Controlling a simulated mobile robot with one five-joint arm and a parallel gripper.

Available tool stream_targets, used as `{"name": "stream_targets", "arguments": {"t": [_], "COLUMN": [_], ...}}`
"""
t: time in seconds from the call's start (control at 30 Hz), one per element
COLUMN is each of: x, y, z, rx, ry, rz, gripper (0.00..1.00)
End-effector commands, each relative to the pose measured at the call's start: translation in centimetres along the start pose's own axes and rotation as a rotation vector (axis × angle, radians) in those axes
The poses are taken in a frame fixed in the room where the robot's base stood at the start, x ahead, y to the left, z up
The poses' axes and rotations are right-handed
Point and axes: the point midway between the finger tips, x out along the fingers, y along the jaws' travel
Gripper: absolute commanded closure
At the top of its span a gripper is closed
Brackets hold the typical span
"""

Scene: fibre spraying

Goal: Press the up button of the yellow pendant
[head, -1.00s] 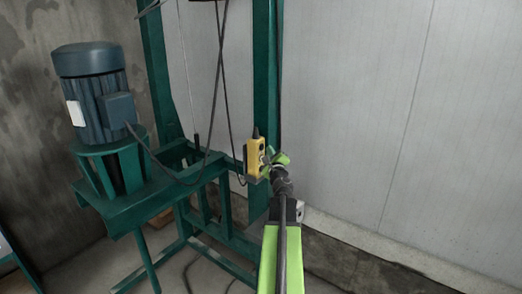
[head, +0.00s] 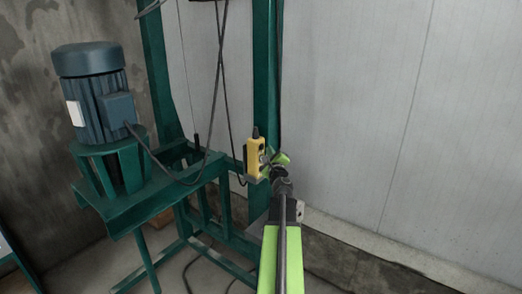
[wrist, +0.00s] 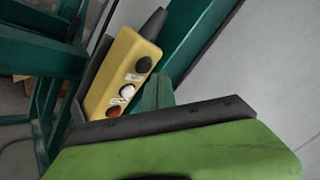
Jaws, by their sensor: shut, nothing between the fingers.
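The yellow pendant (head: 253,158) hangs upright against the green frame, in the middle of the head view. In the wrist view the pendant (wrist: 122,75) looks tilted, with a black button (wrist: 144,64) at its upper end, a white button (wrist: 127,91) in the middle and a red button (wrist: 114,110) lowest. Small labels sit between them, too small to read. My green gripper (head: 270,160) is shut and empty, just right of the pendant's face. Whether it touches the pendant cannot be told. In the wrist view the gripper's green body covers the bottom, close below the red button.
A green steel frame (head: 265,75) stands behind the pendant. A blue-grey motor (head: 95,95) sits on its stand at the left. A dark cable (head: 229,110) hangs beside the pendant. The pale panel wall (head: 370,100) at the right is bare.

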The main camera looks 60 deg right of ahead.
Motion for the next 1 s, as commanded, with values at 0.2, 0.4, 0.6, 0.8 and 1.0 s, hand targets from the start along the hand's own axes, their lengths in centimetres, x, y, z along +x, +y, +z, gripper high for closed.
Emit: {"name": "stream_targets", "arguments": {"t": [0.2,0.4,0.6,0.8,1.0], "x": [0.0,0.0,0.01,0.43,0.61], "y": [0.0,-0.01,0.0,0.28,0.43], "z": [0.0,-0.01,-0.01,0.29,0.44], "rx": [0.0,0.0,0.0,0.0,0.0], "ry": [0.0,0.0,0.0,0.0,0.0], "rz": [0.0,0.0,0.0,0.0,0.0], "gripper": [1.0,1.0,1.0,1.0,1.0]}}
